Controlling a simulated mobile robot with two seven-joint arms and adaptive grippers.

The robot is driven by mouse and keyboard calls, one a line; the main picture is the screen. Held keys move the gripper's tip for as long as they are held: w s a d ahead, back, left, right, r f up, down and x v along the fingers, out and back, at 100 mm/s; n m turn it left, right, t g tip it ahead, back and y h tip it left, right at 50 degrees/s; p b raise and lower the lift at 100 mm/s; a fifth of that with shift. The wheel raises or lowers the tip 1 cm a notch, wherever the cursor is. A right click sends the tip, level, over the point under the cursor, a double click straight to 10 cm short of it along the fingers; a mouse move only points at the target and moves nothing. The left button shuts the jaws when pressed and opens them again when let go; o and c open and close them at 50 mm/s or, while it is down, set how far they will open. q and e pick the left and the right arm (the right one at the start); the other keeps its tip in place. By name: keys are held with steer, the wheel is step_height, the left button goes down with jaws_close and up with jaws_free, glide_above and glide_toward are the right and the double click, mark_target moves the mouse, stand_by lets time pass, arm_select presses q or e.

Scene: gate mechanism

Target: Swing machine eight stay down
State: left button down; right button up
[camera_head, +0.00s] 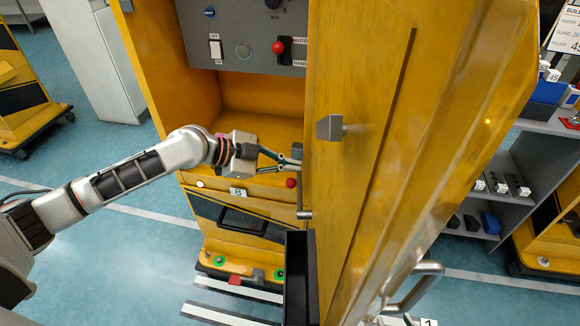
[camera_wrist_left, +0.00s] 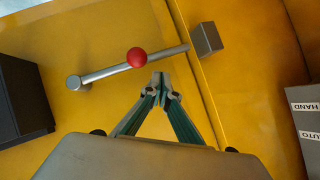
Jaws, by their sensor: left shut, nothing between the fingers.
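The stay is a grey metal bar (camera_wrist_left: 105,73) with a red ball knob (camera_wrist_left: 137,57). In the left wrist view it runs from a round pivot (camera_wrist_left: 75,82) to a tip close to a grey block (camera_wrist_left: 207,40). In the head view the red knob (camera_head: 291,183) shows above the pivot end (camera_head: 305,215), so the bar stands up along the open yellow door (camera_head: 352,190). My left gripper (camera_head: 297,163) is shut and empty beside the bar's upper part. In the wrist view its fingertips (camera_wrist_left: 160,85) are just below the bar, apparently apart from it. My right gripper is not in view.
The yellow machine (camera_head: 215,225) has a control panel (camera_head: 245,50) with a red-knobbed lever. A black bin (camera_head: 300,280) is below the pivot by the door. A grey block (camera_head: 330,127) juts from the door. A shelf (camera_head: 500,200) stands at right.

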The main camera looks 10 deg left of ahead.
arm_select(q)
steer(key=shift+w+a+f+b, duration=0.1)
steer(key=shift+w+f+b, duration=0.05)
steer(key=shift+f+b, duration=0.35)
steer(key=shift+w+f+b, duration=0.15)
steer(key=shift+f+b, duration=0.2)
steer(key=shift+f, duration=0.15)
arm_select(e)
steer(key=shift+s+f, duration=0.15)
steer(key=shift+f, duration=0.55)
steer(key=shift+s+f, duration=0.15)
steer(key=shift+f, duration=0.5)
steer(key=shift+r, duration=0.2)
arm_select(q)
steer(key=shift+r, duration=0.1)
arm_select(e)
steer(key=shift+w, duration=0.1)
